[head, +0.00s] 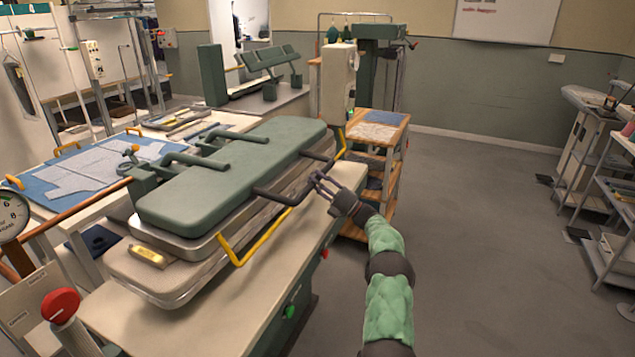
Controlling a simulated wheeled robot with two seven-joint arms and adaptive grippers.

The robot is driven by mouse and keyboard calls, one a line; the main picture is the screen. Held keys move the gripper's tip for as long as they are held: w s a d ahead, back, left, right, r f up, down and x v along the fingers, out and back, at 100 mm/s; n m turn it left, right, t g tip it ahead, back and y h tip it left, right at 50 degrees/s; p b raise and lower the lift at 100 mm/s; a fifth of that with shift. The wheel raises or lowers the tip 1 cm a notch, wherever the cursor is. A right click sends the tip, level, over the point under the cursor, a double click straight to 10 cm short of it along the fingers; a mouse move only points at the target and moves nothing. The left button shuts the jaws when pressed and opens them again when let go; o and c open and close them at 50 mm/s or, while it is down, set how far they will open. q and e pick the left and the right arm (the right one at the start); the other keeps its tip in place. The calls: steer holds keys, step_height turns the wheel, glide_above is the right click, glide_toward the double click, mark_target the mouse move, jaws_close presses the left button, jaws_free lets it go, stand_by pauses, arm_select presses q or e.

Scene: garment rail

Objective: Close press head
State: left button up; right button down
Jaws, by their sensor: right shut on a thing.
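The press head (235,175), a long green padded block with a silver plate beneath, lies low and roughly level over the beige lower pad (150,278) of the press. I cannot tell whether the two touch along their whole length. A dark front handle (276,195) sticks out from the head's right side. My right gripper (318,186) is at the outer end of this handle and shut on it, though the fingers hide the contact. My left gripper is not in view.
A yellow guard bar (258,240) stands along the press's front edge. A worktable with blue cloth (85,170) is at the left, with a red knob (60,303) in front. A wooden shelf cart (385,135) stands behind my right gripper.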

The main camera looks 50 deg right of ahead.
steer(key=c, duration=0.8)
jaws_free()
steer(key=shift+w+a+f, duration=0.15)
steer(key=shift+f, duration=0.8)
steer(key=shift+c, duration=0.2)
steer(key=r+v, duration=0.1)
steer(key=v, duration=1)
steer(key=shift+s+d+f, duration=0.2)
steer(key=shift+s+d, duration=0.05)
steer(key=shift+s, duration=0.3)
